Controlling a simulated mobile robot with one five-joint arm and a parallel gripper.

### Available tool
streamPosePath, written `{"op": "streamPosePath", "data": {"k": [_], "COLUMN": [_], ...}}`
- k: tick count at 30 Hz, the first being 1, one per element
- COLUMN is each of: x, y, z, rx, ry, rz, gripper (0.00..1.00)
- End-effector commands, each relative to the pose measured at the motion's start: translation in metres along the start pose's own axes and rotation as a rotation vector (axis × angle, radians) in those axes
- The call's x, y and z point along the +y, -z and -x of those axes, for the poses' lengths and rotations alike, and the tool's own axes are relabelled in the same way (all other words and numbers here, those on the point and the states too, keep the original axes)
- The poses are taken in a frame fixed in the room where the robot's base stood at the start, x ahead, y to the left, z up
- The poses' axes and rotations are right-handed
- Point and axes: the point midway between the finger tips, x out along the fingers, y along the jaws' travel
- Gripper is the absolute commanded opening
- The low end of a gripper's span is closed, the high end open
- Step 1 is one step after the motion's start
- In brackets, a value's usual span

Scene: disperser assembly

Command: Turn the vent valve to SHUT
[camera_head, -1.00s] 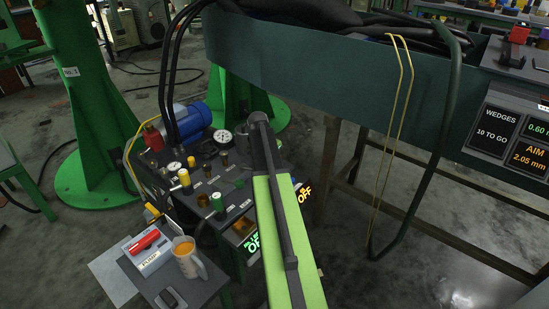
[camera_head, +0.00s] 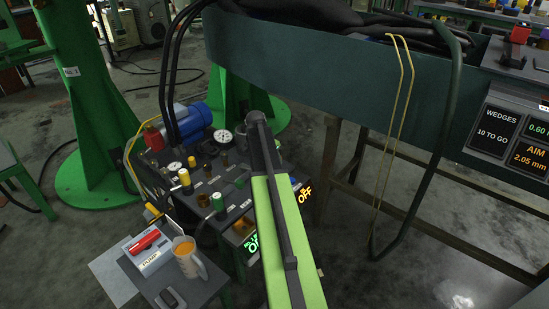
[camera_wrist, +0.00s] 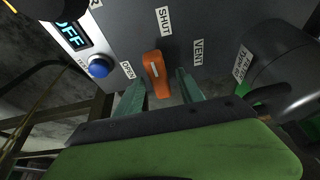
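The vent valve shows in the wrist view as an orange handle (camera_wrist: 154,68) on a grey panel. A SHUT label (camera_wrist: 163,20) is above it, an OPEN label (camera_wrist: 128,70) is to its left and a VENT label (camera_wrist: 198,52) is to its right. The handle is nearly upright in the picture, tilted slightly. My gripper (camera_wrist: 160,77) is open, with one teal finger on each side of the handle's lower part. I cannot tell whether either finger touches it. In the head view my arm hides the gripper and the orange handle.
A blue button (camera_wrist: 100,66) and a lit OFF display (camera_wrist: 72,36) are left of the valve. A dark cylinder (camera_wrist: 290,85) bulges close on the right. In the head view, valves with green (camera_head: 218,202) and yellow (camera_head: 184,178) handles and a jug (camera_head: 188,258) are left of my arm.

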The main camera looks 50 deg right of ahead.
Motion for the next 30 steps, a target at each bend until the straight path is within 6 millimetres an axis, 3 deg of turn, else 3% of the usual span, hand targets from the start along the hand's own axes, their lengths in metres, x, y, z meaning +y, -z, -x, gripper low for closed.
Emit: {"op": "streamPosePath", "data": {"k": [8, 14, 30], "x": [0.0, 0.001, 0.001], "y": [0.001, 0.002, 0.004], "z": [0.0, 0.016, 0.143], "rx": [0.001, 0.002, 0.002], "ry": [-0.001, -0.001, 0.0], "rz": [0.001, 0.001, 0.002], "gripper": [0.45, 0.45, 0.45]}}
